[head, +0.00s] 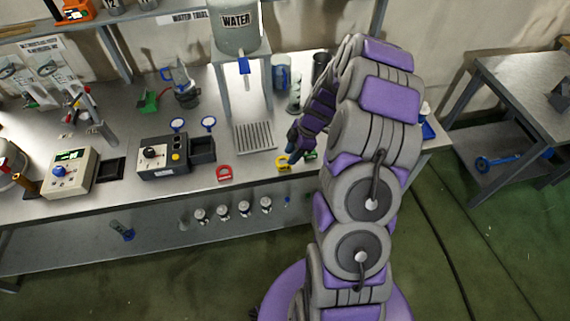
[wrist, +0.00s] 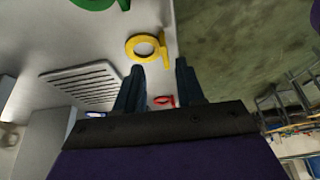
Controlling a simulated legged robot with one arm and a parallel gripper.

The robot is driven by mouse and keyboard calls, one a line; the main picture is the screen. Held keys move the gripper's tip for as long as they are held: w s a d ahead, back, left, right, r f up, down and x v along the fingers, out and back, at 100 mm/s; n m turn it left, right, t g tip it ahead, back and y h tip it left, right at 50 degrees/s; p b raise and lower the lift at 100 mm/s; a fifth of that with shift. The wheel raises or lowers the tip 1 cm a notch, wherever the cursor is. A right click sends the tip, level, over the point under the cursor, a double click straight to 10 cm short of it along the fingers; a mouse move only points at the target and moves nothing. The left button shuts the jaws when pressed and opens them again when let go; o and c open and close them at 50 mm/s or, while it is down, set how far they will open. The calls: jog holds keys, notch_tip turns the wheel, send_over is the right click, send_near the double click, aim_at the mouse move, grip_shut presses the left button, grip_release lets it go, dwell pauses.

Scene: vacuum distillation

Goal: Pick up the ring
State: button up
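Ring-shaped pieces with a small tab lie near the front edge of the steel bench; the task does not say which one. The yellow ring (head: 283,164) lies just below my gripper (head: 291,150) in the head view. In the wrist view the yellow ring (wrist: 146,47) lies just beyond the fingertips of my gripper (wrist: 160,66), which are spread apart with nothing between them. The red ring (head: 224,173) lies further left; it also shows small between the fingers in the wrist view (wrist: 163,101). A green ring (wrist: 98,3) is cut off at the top, and my arm partly hides it in the head view.
The bench (head: 110,198) has a drain grille (head: 255,137) behind the rings. A water tank (head: 237,30) on a stand rises behind it. A control box (head: 163,155) and a scale (head: 70,173) stand left. Several small flasks sit on the lower shelf.

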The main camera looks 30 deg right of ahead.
aim_at(283, 165)
jog(key=x, duration=0.2)
jog(key=a+b+x, duration=0.1)
jog(key=x, duration=0.2)
jog(key=shift+s, duration=0.1)
jog(key=shift+d+f, duration=0.1)
jog(key=shift+d, duration=0.1)
jog(key=shift+c, duration=0.8)
grip_shut()
